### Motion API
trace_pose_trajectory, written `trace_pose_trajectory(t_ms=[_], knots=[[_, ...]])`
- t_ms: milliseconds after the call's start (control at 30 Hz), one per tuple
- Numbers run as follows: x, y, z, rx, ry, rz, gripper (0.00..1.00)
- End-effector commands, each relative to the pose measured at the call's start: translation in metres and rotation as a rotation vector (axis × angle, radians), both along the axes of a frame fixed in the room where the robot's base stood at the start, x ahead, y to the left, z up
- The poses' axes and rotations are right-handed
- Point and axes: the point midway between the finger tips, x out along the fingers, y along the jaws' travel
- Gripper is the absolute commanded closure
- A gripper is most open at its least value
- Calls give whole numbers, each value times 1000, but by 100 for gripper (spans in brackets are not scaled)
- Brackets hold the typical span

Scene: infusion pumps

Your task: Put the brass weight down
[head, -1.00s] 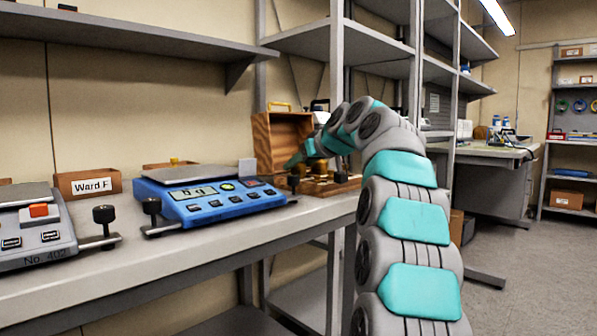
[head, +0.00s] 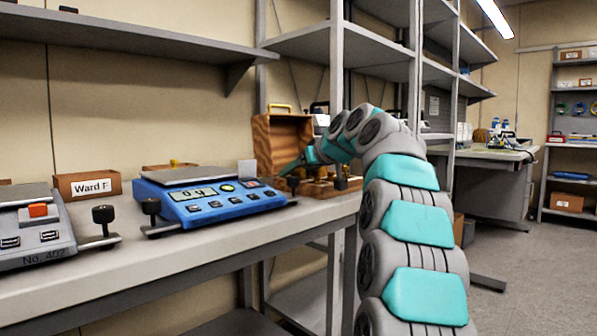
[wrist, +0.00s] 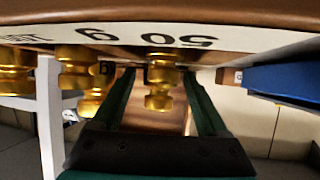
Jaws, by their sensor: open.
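The brass weight (wrist: 160,98) stands upright near a label reading "50 g" in the wrist view, which looks upside down. My gripper (wrist: 157,72) is open, with one green finger on each side of this weight. Gaps show between the weight and both fingers. In the head view my gripper (head: 296,166) is low at the open wooden weight box (head: 283,140), mostly hidden by my arm. I cannot tell whether the weight's base rests fully in its place.
Other brass weights (wrist: 82,75) stand close on the left in the wrist view. A blue scale (head: 215,207) stands left of the box. A grey scale (head: 35,240) and a "Ward F" box (head: 88,186) are farther left. The bench front (head: 150,265) is clear.

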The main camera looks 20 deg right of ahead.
Motion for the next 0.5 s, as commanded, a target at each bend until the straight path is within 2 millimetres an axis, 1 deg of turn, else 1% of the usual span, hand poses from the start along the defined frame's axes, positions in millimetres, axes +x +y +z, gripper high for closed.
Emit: trace_pose_trajectory(t_ms=[200, 267, 367, 500], knots=[[0, 0, 4, 0, 0, 0, 24], [-3, 0, 5, 0, 0, 0, 24], [-12, -2, 9, 0, 0, -1, 24], [-32, -4, 20, 0, -3, 0, 24]])
